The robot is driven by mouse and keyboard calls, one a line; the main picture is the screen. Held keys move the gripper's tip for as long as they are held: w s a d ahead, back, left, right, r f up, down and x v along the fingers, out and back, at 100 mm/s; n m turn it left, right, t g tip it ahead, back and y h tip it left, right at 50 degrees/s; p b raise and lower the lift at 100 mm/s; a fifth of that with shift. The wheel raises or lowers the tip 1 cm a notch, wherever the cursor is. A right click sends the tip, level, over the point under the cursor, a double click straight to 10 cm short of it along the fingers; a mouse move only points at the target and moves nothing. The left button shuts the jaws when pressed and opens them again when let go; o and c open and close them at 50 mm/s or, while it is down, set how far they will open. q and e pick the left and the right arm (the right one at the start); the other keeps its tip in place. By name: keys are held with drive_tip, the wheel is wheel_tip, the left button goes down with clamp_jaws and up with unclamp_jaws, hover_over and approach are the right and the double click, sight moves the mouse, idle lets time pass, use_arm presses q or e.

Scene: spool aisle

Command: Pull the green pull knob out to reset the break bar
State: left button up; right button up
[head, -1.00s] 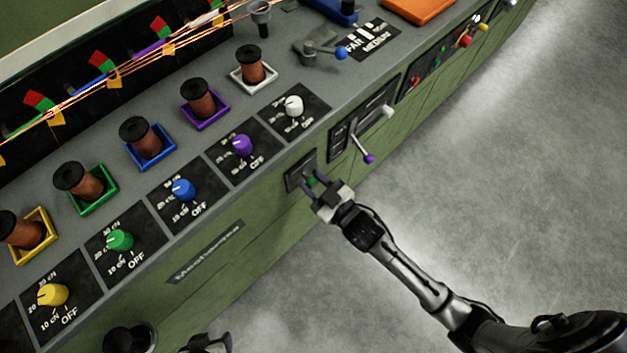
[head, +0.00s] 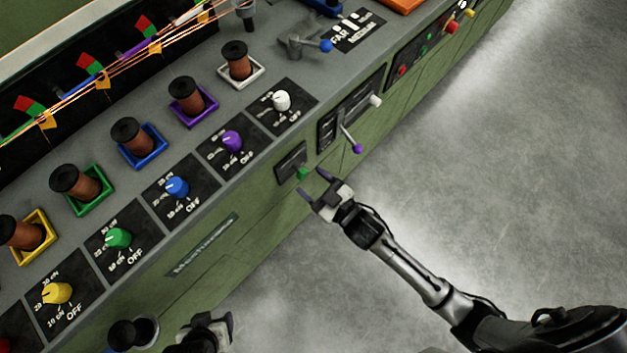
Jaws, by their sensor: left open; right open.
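The green pull knob (head: 302,173) sticks out from a small black plate (head: 290,160) on the green front face of the machine. My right gripper (head: 312,182) is open, its two fingers pointing at the knob. The fingertips are just in front of it, seemingly apart from it, and nothing is between them. How far the knob stands out from its plate is hard to judge. My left gripper (head: 222,322) is open and empty at the bottom edge, low in front of the machine, away from the knob. I cannot make out the break bar.
A lever with a purple ball (head: 357,148) juts from a slotted panel just right of the knob. Coloured dials, including a purple one (head: 231,140), and copper spools (head: 187,96) line the top. The grey floor (head: 480,170) at right is clear.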

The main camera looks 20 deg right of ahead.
drive_tip(key=p+v, duration=0.3)
drive_tip(key=v, duration=1)
drive_tip(key=shift+s+d+p, duration=0.15)
drive_tip(key=shift+s+p, duration=0.15)
drive_tip(key=shift+s, duration=0.05)
idle(0.4)
